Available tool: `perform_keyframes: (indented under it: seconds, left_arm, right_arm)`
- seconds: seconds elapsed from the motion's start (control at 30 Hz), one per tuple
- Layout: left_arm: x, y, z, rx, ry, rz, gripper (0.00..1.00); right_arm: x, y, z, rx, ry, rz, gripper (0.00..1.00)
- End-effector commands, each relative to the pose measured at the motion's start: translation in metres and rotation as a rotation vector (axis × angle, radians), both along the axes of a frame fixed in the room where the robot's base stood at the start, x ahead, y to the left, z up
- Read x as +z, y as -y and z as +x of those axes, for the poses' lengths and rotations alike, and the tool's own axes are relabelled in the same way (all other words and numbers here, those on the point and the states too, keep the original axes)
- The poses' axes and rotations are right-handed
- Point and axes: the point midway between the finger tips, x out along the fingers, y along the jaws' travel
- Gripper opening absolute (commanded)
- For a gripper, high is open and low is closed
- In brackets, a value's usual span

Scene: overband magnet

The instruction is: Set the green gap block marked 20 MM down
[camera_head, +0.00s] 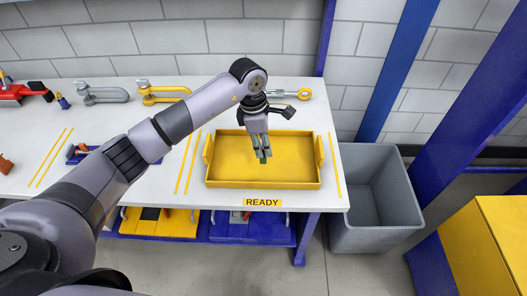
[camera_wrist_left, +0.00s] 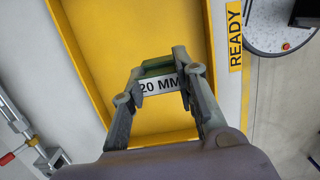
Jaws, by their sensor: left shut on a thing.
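The green gap block (camera_wrist_left: 159,84) carries a white label reading 20 MM in the left wrist view. My left gripper (camera_head: 263,155) is shut on it, with a finger on each side; the gripper also shows in the left wrist view (camera_wrist_left: 160,92). In the head view the block is a small dark green piece between the fingertips, over the yellow tray (camera_head: 230,183). I cannot tell whether the block touches the tray floor. The tray looks empty otherwise. My right gripper is not in view.
The tray lies on a white table (camera_head: 110,177) by a READY label (camera_head: 262,202). Grey (camera_head: 104,94) and yellow (camera_head: 160,94) shackles lie behind. A grey bin (camera_head: 375,230) stands to the right. A blue shelf (camera_head: 210,232) is below.

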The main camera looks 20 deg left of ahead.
Motion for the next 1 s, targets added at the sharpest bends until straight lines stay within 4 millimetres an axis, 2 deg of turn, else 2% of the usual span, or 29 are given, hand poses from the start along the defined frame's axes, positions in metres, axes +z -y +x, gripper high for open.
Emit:
perform_keyframes:
  seconds: [0.17,0.4,0.77,0.8,1.0]
  left_arm:
    - [-0.013,0.000,-0.001,0.001,-0.002,-0.001,0.00]
    - [-0.045,0.000,0.000,0.001,-0.001,0.001,0.00]
    - [-0.051,0.000,0.000,0.000,0.001,0.000,0.00]
    - [-0.049,0.000,0.000,0.000,0.001,0.000,0.29]
    - [-0.049,0.000,0.000,0.000,0.001,0.000,0.43]
  right_arm:
    - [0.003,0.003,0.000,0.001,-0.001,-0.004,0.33]
    - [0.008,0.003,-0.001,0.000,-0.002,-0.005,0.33]
    - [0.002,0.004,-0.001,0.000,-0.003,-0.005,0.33]
    - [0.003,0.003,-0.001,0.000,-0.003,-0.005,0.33]
    - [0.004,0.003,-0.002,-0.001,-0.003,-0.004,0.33]
